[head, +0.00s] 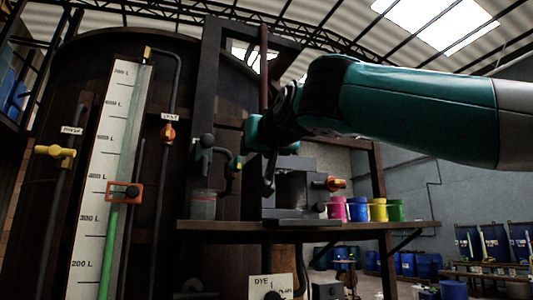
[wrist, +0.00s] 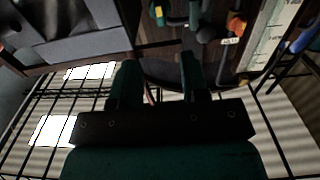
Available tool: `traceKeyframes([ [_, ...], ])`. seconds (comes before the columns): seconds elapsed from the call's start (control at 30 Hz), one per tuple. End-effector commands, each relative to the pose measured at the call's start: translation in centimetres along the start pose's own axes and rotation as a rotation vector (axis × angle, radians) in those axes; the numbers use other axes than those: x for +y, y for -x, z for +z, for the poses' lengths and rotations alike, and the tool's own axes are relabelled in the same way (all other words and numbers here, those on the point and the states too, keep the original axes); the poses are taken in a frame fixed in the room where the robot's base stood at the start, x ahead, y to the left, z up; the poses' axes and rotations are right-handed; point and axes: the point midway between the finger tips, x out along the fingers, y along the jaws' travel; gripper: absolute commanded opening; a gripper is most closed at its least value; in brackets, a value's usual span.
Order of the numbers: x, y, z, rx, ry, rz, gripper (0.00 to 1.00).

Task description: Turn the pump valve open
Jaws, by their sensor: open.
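I cannot tell for sure which handle is the pump valve. A grey pump-like body (head: 297,190) stands on the shelf with an orange-red knob (head: 335,183) on its right side. I see no contact with a handle.
A large dark vat carries a white litre scale (head: 100,180), a yellow valve (head: 55,152) and an orange valve (head: 168,132) labelled VENT. Pink, blue, yellow and green pots (head: 357,210) stand on the shelf (head: 420,226). A DYE sign (head: 272,287) is below. Blue barrels stand behind.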

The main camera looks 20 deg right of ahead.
Motion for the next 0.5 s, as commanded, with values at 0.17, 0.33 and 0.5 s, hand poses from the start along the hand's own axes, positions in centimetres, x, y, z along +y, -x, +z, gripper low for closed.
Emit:
traceKeyframes([
  [0.17,-0.2,3.5,0.1,0.002,0.000,-0.006,0.41],
  [0.33,-0.1,5.0,0.0,0.000,0.001,-0.003,0.41],
  [0.5,0.0,5.2,0.0,-0.002,0.001,0.000,0.41],
])
